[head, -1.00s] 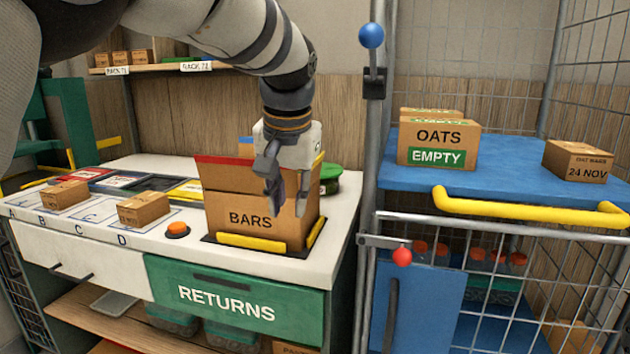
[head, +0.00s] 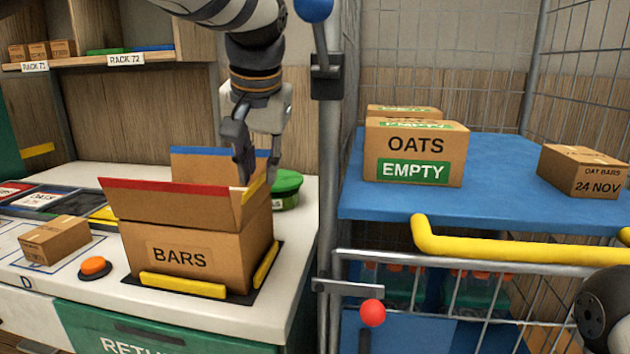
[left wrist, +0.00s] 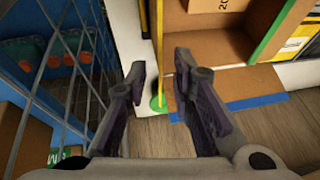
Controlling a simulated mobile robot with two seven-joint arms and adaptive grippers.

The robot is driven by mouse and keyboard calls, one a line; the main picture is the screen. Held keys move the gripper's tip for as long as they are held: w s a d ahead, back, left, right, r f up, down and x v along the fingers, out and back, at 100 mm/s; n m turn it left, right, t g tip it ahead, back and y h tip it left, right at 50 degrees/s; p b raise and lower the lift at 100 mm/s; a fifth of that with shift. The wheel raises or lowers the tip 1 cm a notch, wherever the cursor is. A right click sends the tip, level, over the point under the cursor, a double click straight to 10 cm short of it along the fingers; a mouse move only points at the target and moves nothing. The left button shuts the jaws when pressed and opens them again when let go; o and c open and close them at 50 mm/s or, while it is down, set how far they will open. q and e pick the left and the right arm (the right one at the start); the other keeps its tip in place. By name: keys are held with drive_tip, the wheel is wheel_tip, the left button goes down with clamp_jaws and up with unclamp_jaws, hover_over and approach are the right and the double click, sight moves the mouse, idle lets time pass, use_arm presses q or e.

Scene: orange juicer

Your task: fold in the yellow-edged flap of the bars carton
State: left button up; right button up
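The brown bars carton (head: 205,262) stands on a dark mat with its top open. Its yellow-edged flap (head: 254,188) stands up on the right side; in the left wrist view it is a thin, nearly edge-on strip (left wrist: 160,45). The red-edged flap (head: 180,200) is up at the front and the blue-edged flap (head: 212,165) at the back. A green-edged flap (left wrist: 277,32) shows in the left wrist view. My left gripper (head: 257,170) is open above the carton's right side, the yellow strip lying between its fingertips (left wrist: 159,68) in the wrist view. Contact is unclear. My right gripper is not seen.
A green-lidded tub (head: 286,188) stands behind the carton's right side. A grey post (head: 330,170) and a caged trolley with a blue shelf (head: 500,205) are to the right. An orange button (head: 95,267) and a small box (head: 55,240) are to the left.

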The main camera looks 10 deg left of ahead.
sight(260, 193)
use_arm(q)
drive_tip(key=x, duration=0.4)
clamp_jaws()
drive_tip(key=shift+a, duration=0.15)
drive_tip(key=shift+w+a+f+n+h, duration=0.1)
drive_tip(key=shift+a+n+h, duration=0.25)
drive_tip(key=shift+h, duration=0.75)
drive_tip(key=shift+a+n+h, duration=0.1)
drive_tip(key=shift+a+h, duration=0.4)
drive_tip(key=shift+h, duration=0.6)
drive_tip(key=shift+a+f+n+h, duration=0.1)
drive_tip(key=shift+a+n+h, duration=0.25)
drive_tip(key=shift+h, duration=0.75)
drive_tip(key=shift+a, duration=0.1)
drive_tip(key=shift+c, duration=2.1)
unclamp_jaws()
